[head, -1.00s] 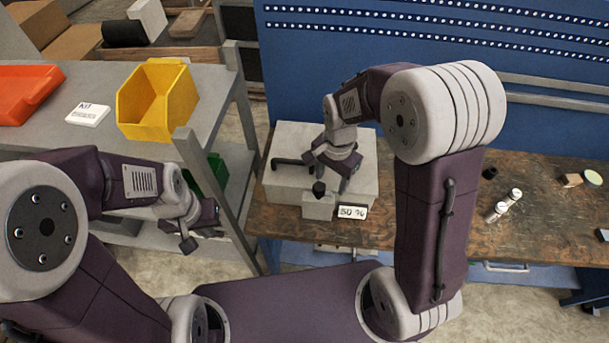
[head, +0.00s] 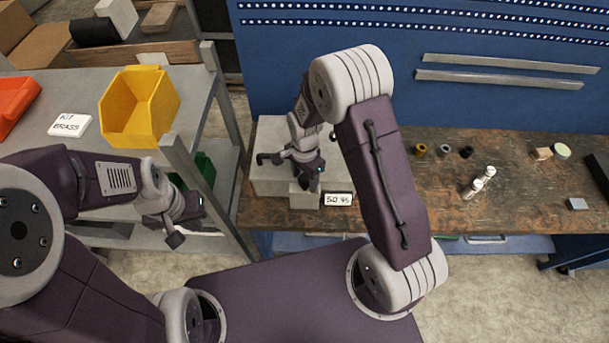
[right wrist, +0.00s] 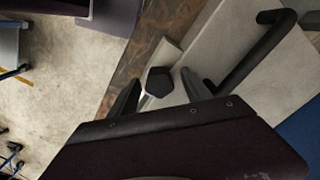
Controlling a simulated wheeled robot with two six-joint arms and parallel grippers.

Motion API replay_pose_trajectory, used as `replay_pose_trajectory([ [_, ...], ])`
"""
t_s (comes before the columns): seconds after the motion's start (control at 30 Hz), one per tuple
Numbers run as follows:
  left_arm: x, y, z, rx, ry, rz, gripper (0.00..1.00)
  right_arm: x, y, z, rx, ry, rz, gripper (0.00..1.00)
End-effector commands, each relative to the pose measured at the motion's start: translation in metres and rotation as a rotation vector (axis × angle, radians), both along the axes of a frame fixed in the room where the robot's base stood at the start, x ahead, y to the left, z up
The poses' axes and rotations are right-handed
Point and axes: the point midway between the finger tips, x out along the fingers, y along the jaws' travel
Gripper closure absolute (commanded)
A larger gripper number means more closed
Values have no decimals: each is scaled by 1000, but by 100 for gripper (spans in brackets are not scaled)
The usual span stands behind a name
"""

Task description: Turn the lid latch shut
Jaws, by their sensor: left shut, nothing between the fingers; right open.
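The grey case (head: 268,183) stands on the wooden bench, with a black bar handle (right wrist: 262,48) on its lid. The latch's dark knob (right wrist: 159,81) shows in the right wrist view at the case's front edge, above a small grey block (head: 303,199). In the head view the gripper hides the knob. My right gripper (head: 314,178) is open over the latch; in the right wrist view its fingertips (right wrist: 160,90) appear on either side of the knob. Whether they touch it I cannot tell. My left gripper (head: 187,226) is shut and empty, left of the bench.
Small cylinders (head: 479,183) and rings (head: 443,149) stand on the bench to the right.

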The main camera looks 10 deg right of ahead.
Motion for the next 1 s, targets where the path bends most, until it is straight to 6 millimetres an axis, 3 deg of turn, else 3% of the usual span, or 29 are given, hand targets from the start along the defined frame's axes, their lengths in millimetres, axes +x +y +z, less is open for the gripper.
replay_pose_trajectory([
  [0.2, 0, 0, 0, 0, 0, 0, 100, 0, 0, -1, 0, -1, 0, 43],
  [0.27, 0, 0, 0, 0, 0, 0, 100, 0, 0, -1, 0, -1, 0, 57],
  [0.4, 0, 0, 0, 0, 0, 0, 100, 0, 0, -1, 0, -1, 0, 96],
  [0.43, 0, 0, 0, 0, 0, 0, 100, 0, 0, -1, 0, -1, 0, 100],
  [0.73, 0, 0, 0, 0, 0, 0, 100, 0, 0, -1, 1, -1, 38, 100],
  [1.0, 0, 0, -2, 0, 0, 0, 100, 0, 0, -1, 1, -1, 211, 100],
])
